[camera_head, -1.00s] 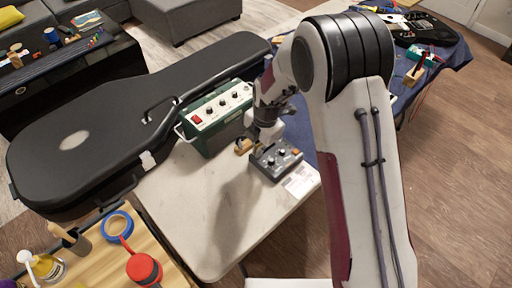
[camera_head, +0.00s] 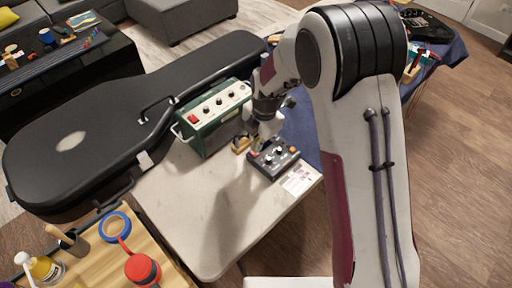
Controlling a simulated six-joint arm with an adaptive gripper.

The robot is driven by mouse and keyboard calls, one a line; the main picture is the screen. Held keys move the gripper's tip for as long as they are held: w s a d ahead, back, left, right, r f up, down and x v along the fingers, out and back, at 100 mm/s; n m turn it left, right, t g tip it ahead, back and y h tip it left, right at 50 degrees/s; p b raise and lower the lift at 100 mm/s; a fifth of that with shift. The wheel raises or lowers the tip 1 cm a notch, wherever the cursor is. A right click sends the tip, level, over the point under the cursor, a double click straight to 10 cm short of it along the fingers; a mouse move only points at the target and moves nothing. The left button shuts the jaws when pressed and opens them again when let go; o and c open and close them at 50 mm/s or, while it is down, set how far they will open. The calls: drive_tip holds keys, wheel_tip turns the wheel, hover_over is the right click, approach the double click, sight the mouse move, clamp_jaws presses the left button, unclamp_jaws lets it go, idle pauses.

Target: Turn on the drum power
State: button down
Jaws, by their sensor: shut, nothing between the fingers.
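A small dark box (camera_head: 274,161) with several pale knobs and an orange button lies on the pale table; it appears to be the drum unit. My gripper (camera_head: 264,143) is shut and empty, pointing down at the box's far left part. Its fingertips are small and partly hidden, so I cannot tell whether they touch the box. A small reddish spot (camera_head: 255,154) shows on the box's left end, beside the fingers. Any power label is too small to read.
A green amplifier (camera_head: 213,119) with knobs and a red switch stands behind the box. A black guitar case (camera_head: 100,130) lies to the left. A white paper (camera_head: 301,179) lies right of the box. The pale tabletop (camera_head: 205,215) in front is clear.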

wheel_tip(320, 180, up, 11)
drive_tip(key=s+d, duration=0.1)
drive_tip(key=shift+s+d, duration=0.15)
idle(0.3)
drive_tip(key=shift+w+a+r, duration=0.3)
drive_tip(key=shift+w+a, duration=0.1)
drive_tip(key=shift+a, duration=0.1)
drive_tip(key=shift+f, duration=0.15)
idle(0.4)
drive_tip(key=f, duration=0.4)
drive_tip(key=w+a+f, duration=0.1)
drive_tip(key=f, duration=0.7)
drive_tip(key=shift+w+a, duration=0.15)
drive_tip(key=shift+a, duration=0.05)
drive_tip(key=shift+w+a+f, duration=0.1)
drive_tip(key=shift+w+f, duration=0.05)
drive_tip(key=shift+f, duration=0.6)
drive_tip(key=shift+f, duration=0.1)
